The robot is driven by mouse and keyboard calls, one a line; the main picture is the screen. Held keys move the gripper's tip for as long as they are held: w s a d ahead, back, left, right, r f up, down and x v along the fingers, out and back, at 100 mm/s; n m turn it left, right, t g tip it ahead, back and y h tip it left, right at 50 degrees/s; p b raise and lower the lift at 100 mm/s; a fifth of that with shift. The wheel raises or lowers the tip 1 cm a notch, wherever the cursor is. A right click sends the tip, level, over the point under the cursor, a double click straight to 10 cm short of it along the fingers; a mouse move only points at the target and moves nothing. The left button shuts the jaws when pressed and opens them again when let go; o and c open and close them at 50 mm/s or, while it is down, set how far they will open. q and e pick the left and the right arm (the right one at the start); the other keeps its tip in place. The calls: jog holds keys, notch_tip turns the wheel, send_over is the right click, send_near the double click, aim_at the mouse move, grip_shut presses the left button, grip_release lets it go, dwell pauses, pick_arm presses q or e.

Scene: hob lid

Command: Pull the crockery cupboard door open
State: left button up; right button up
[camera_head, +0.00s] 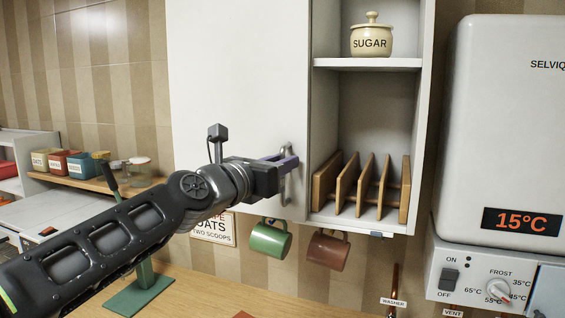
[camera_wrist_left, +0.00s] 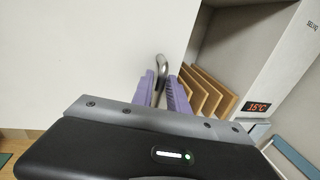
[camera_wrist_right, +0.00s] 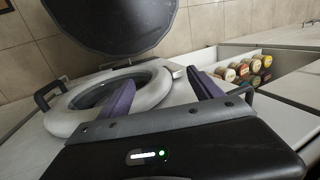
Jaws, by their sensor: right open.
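The white cupboard door (camera_head: 238,90) fills the upper middle of the head view and appears shut, beside an open shelf section. Its upright metal handle (camera_head: 287,176) is near the door's lower right corner. My left gripper (camera_head: 283,162) is at this handle. In the left wrist view the handle (camera_wrist_left: 160,66) stands between the two purple fingers, with a gap that looks open around it; any contact cannot be made out. My right gripper (camera_wrist_right: 164,95) is open and empty, away from the cupboard, above a pale ring-shaped thing (camera_wrist_right: 65,122) with dark handles.
A sugar jar (camera_head: 371,38) and a wooden rack (camera_head: 352,188) stand on the open shelves. A green mug (camera_head: 270,240) and a brown mug (camera_head: 327,251) hang below the cupboard. A water heater (camera_head: 500,120) is at right. Small jars (camera_wrist_right: 245,69) sit beyond my right gripper.

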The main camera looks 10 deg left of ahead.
pick_arm(q)
jog(key=shift+w, duration=0.1)
jog(key=shift+c, duration=0.6)
grip_shut()
dwell(0.8)
